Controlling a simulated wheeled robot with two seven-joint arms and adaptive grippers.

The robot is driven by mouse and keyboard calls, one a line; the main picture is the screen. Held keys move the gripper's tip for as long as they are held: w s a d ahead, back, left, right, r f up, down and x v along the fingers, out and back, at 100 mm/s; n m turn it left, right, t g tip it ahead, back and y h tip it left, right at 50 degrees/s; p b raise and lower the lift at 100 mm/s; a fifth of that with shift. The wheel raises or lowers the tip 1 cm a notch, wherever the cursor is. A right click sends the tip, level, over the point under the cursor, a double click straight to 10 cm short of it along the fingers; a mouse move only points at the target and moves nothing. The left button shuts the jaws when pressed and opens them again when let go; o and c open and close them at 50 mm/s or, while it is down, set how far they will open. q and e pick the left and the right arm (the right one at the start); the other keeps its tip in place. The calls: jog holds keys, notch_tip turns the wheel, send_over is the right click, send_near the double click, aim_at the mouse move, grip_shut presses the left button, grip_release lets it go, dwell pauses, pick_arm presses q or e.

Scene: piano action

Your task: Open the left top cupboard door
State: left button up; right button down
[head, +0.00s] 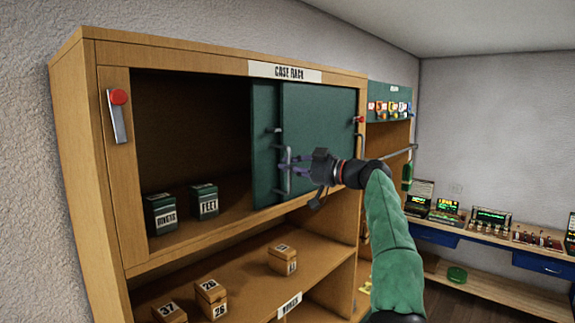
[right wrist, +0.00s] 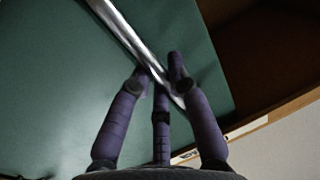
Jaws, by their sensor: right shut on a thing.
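The top cupboard of the wooden rack has two green sliding door panels. The left green door (head: 264,112) is slid rightward and largely overlapped by the right green door (head: 322,120). The left half of the compartment (head: 190,115) stands open. My right gripper (head: 287,164) is shut on a vertical metal door handle (right wrist: 122,32) near the overlapping panels. The right wrist view shows its purple fingers (right wrist: 160,88) around the bar, against green door surface. The fingers partly hide the handle in the head view. My left gripper is not in view.
Two green boxes (head: 160,214) (head: 204,201) stand inside the open compartment. Red-topped metal latches sit on the left post (head: 118,115) and right post (head: 359,121). Wooden boxes (head: 211,297) are on the lower shelf. A blue workbench (head: 465,240) stands at right.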

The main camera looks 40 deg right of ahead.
jog(key=c, duration=1.2)
grip_release()
jog(key=shift+w, duration=0.1)
jog(key=shift+o, duration=0.2)
jog(key=v, duration=1.2)
